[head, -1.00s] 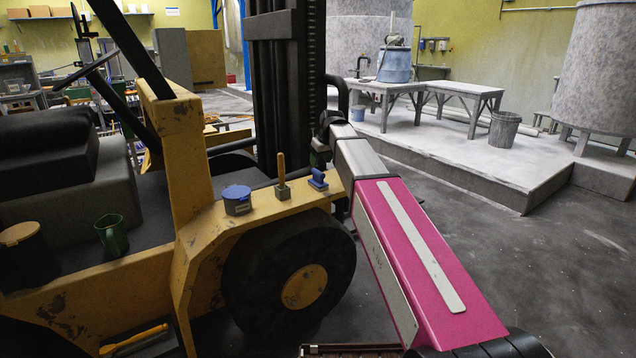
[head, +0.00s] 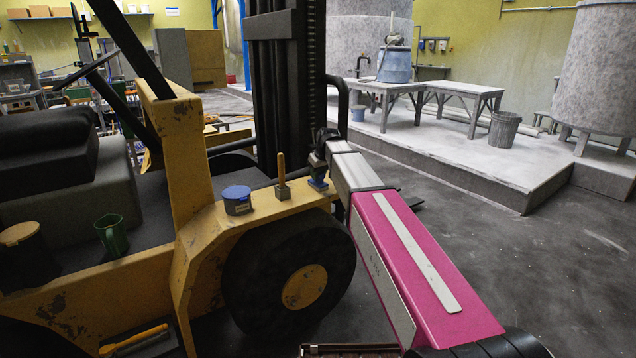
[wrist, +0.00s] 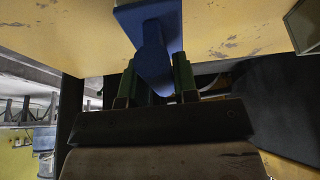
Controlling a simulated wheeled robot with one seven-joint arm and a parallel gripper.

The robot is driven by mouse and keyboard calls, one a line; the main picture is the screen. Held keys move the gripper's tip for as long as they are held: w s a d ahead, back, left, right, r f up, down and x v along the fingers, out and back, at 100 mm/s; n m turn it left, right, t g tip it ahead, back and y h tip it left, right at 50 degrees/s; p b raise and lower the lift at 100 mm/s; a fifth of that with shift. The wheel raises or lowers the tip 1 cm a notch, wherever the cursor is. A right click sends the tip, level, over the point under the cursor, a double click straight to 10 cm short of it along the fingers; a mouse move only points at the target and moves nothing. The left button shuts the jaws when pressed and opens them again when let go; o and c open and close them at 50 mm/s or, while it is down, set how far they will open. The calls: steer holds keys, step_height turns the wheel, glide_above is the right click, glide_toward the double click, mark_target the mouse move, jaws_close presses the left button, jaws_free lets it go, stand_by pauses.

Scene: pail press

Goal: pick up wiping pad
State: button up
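The wiping pad (head: 318,184) is a blue block with an upright handle. It sits on the yellow fender ledge of the forklift, at its right end. In the wrist view its flat blue base (wrist: 130,18) is at the top and its blue handle points down between my fingers. My gripper (head: 319,165) is at the pad and partly hides it in the head view. In the wrist view my gripper (wrist: 156,66) has a green finger on each side of the handle. The fingers look open around it, with no firm grip visible.
A wooden-handled tool (head: 282,180) and a blue-lidded tub (head: 237,200) stand left of the pad on the ledge (head: 258,209). A green mug (head: 112,234) is farther left. The dark mast (head: 285,85) rises close behind. The floor to the right is clear.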

jaws_close()
step_height(320, 180, up, 10)
stand_by(0.5)
steer(key=shift+c, duration=1.3)
jaws_free()
